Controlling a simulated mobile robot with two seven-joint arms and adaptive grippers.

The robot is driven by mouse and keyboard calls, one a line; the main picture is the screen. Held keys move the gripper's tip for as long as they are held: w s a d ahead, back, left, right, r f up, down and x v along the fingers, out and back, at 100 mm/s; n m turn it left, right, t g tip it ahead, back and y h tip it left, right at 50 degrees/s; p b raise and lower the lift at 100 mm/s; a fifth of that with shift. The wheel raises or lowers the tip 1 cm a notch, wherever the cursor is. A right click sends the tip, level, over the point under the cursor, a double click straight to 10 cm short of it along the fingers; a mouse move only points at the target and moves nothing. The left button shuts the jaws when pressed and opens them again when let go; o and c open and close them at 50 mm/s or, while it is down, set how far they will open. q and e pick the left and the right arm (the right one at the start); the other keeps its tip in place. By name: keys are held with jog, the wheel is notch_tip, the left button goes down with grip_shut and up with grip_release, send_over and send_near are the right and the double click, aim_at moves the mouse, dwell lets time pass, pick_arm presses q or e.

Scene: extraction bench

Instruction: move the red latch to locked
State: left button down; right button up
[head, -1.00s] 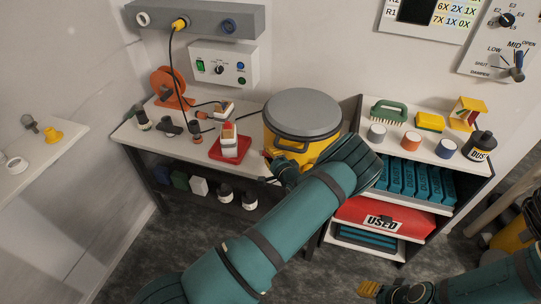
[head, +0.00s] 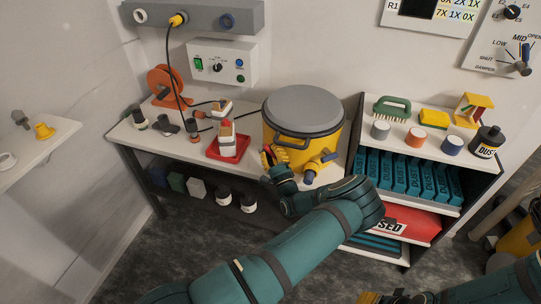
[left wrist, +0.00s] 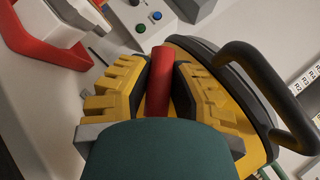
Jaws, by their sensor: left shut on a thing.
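The yellow canister (head: 322,150) with a grey lid (head: 303,108) and a dark handle stands on the bench. My left gripper (head: 268,157) is at the canister's front left side, its yellow fingers shut on the red latch (left wrist: 158,82). The wrist view shows the latch as a red bar between the two fingers (left wrist: 157,95), beside the canister's dark handle (left wrist: 262,88). In the head view only a small bit of red shows at the fingers. My right gripper (head: 382,298) is at the bottom edge, partly cut off, and its opening is unclear.
A red tray (head: 228,147) with a block-like item stands left of the canister. A blue-grey port (head: 312,173) sticks out of the canister's front. A shelf unit (head: 399,139) with cups and a brush stands close on the right.

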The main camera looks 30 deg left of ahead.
pick_arm(q)
jog(key=m+t+h+b, duration=0.1)
jog(key=m+t, duration=0.4)
jog(key=m, duration=0.1)
jog(key=shift+d+m, duration=0.1)
jog(key=shift+m, duration=0.2)
jog(key=shift+w+d+r+m+t+h+b, duration=0.1)
jog(key=shift+m+t+h+b, duration=0.05)
jog(key=shift+m+t+h, duration=1.15)
jog(key=shift+d+r+m+t+h+b, duration=0.15)
jog(key=shift+m+t+h, duration=0.65)
jog(key=shift+m, duration=0.95)
jog(key=shift+w+a+f+m+t+h+b, duration=0.1)
jog(key=shift+m+t+h+b, duration=0.05)
jog(key=shift+m+t+h, duration=1.15)
jog(key=shift+m, duration=0.65)
jog(key=c, duration=0.8)
grip_release()
jog(key=shift+c, duration=0.2)
jog(key=shift+s, duration=0.1)
jog(key=v, duration=1.2)
